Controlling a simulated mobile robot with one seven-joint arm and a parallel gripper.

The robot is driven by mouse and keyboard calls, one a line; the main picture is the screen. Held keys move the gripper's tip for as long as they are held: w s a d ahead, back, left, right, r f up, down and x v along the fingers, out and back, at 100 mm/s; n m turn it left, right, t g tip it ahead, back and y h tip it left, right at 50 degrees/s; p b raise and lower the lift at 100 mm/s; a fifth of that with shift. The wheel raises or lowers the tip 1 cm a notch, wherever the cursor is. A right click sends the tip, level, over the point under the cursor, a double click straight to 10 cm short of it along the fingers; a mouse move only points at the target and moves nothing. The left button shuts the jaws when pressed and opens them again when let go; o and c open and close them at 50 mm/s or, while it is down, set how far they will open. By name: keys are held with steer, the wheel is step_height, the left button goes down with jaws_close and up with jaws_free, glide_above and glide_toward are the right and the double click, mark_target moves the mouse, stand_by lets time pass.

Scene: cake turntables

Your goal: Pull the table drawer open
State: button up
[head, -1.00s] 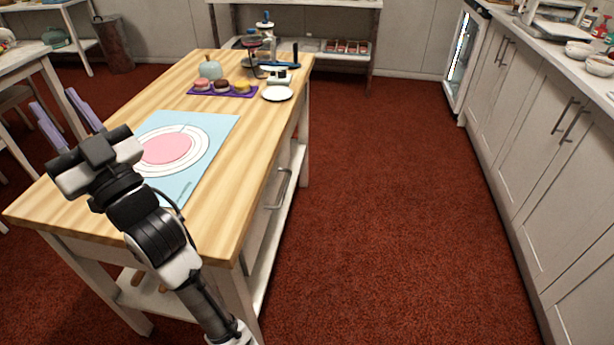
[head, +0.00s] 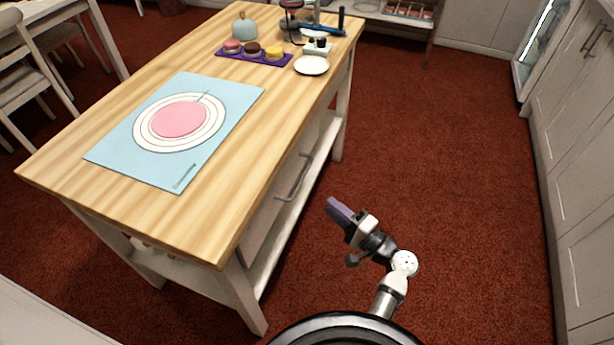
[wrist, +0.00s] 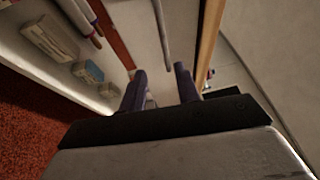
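The wooden-topped table (head: 120,203) has a white drawer front (head: 262,222) on its right side, below the top. The drawer looks shut. A curved grey bar handle (head: 297,180) is fixed to it; the handle also shows in the wrist view (wrist: 161,35), upright, beyond and between the fingers. My gripper (head: 333,206) is right of the handle, apart from it, with purple fingers toward the table. In the wrist view, the fingers of my gripper (wrist: 160,70) are spread with nothing between them.
On the tabletop lie a blue mat (head: 105,152), a purple tray of cakes (head: 228,54) and a white plate (head: 311,65). Several small boxes (wrist: 50,38) show below in the wrist view. Red carpet (head: 445,150) is clear between table and right cabinets (head: 585,150).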

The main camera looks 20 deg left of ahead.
mark_target(301, 180)
steer(key=shift+m+y, duration=0.4)
steer(key=p+x, duration=0.3)
steer(key=x, duration=0.9)
steer(key=shift+s+a, duration=0.1)
steer(key=shift+a, duration=0.05)
jaws_close()
